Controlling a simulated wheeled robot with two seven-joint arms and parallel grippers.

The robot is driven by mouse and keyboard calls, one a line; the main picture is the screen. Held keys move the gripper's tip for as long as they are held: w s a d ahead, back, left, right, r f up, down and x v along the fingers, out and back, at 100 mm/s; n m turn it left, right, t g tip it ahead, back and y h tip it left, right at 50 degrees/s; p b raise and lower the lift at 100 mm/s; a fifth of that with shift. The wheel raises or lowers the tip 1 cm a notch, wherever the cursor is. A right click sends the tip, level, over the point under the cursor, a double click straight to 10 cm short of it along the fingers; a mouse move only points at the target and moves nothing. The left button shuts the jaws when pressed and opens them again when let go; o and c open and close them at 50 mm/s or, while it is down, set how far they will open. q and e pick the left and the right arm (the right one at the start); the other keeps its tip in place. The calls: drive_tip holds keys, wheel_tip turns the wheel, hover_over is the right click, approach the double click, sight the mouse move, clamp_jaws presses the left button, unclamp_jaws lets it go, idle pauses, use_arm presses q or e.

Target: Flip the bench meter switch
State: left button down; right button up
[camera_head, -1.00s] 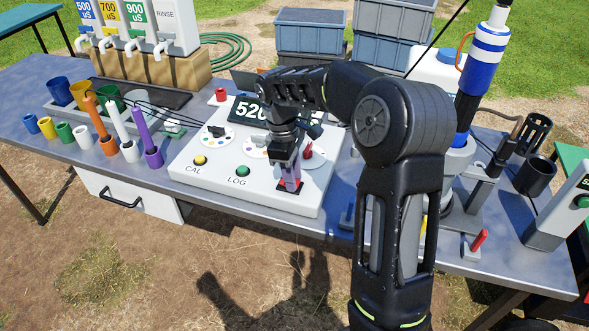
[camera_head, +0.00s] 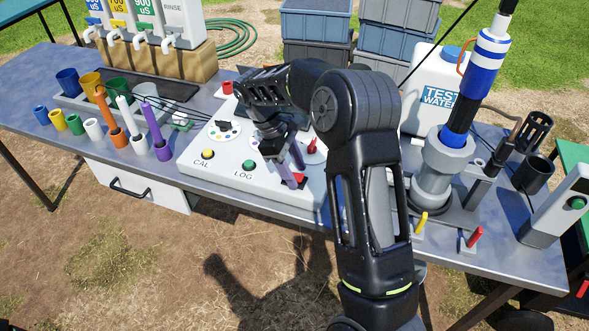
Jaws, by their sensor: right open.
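The bench meter (camera_head: 215,168) is a white sloped box on the table, with a yellow CAL button (camera_head: 208,154), a green LOG button (camera_head: 249,165) and dials. A switch (camera_head: 301,179) with red on a dark plate sits near its front edge, right of LOG. My right gripper (camera_head: 291,172) points down over this switch, its two purplish fingers apart. It is open, and one finger partly covers the switch. I cannot tell whether a finger touches it or which way it is set. My right arm hides most of the display and the meter's right side. My left gripper is not in view.
Probes in coloured holders (camera_head: 160,149) and small cups stand left of the meter. A grey stand (camera_head: 437,170) with a blue-and-white cylinder (camera_head: 484,60) and a white test water container (camera_head: 425,88) stand to the right. Solution dispensers (camera_head: 180,25) stand at the back left.

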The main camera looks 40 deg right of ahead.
drive_tip(key=shift+w+a+r+p, duration=0.15)
drive_tip(key=shift+r+p, duration=0.15)
drive_tip(key=shift+r, duration=0.25)
drive_tip(key=p+v, duration=0.4)
drive_tip(key=v, duration=0.1)
drive_tip(key=shift+p+v, duration=0.4)
drive_tip(key=shift+v, duration=0.4)
drive_tip(key=shift+f, duration=0.1)
